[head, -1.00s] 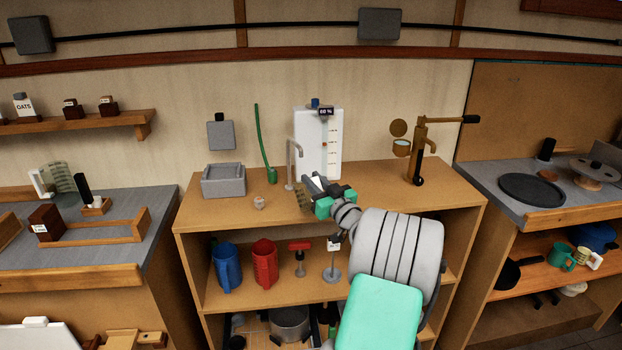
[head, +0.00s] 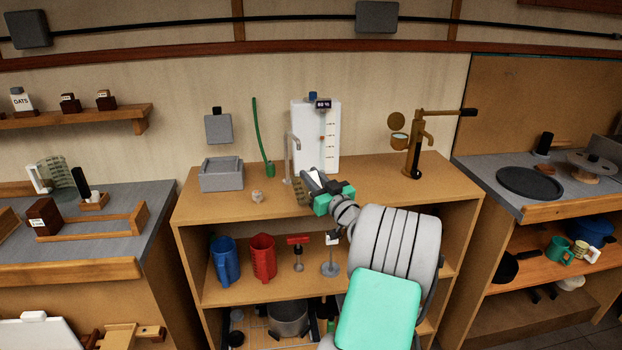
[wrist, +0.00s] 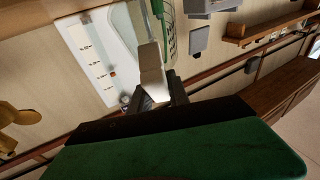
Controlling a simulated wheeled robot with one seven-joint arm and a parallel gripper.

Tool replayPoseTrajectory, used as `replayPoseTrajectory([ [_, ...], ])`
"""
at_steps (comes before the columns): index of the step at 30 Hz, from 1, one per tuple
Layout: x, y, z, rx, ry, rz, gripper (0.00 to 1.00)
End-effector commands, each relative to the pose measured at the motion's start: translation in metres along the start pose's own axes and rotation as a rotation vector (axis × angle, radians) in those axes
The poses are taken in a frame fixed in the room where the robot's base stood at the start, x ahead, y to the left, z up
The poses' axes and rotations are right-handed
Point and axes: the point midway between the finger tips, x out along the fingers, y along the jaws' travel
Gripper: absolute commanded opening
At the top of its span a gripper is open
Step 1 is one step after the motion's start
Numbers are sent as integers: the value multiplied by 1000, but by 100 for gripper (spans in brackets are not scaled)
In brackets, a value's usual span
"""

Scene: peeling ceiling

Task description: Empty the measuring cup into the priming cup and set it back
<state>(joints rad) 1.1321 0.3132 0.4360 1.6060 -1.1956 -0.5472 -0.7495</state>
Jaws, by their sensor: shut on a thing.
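My gripper (head: 312,183) is shut on the white handle (wrist: 151,75) of a measuring cup. The cup's translucent greenish body with dark marks (wrist: 168,28) shows beyond the fingers in the wrist view. The priming cup (head: 399,143) appears to be the small brass cup with a raised round lid and pale bluish inside, on the brass hand pump (head: 418,150) to the right, apart from my gripper.
The gauge board (head: 328,150), a thin spout (head: 297,160) and a grey basin (head: 222,175) stand at the back of the wooden shelf top. A similar translucent cup (head: 60,175) stands on the left counter. The shelf top between my gripper and the pump is clear.

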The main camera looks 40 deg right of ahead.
Motion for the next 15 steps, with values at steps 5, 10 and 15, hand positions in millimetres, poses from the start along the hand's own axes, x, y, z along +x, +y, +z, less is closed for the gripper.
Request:
replayPoseTrajectory([
  [5,-7,-4,41,33,-60,1,0],
  [10,-7,-4,44,33,-61,2,0],
  [15,-7,-4,47,32,-62,3,0],
])
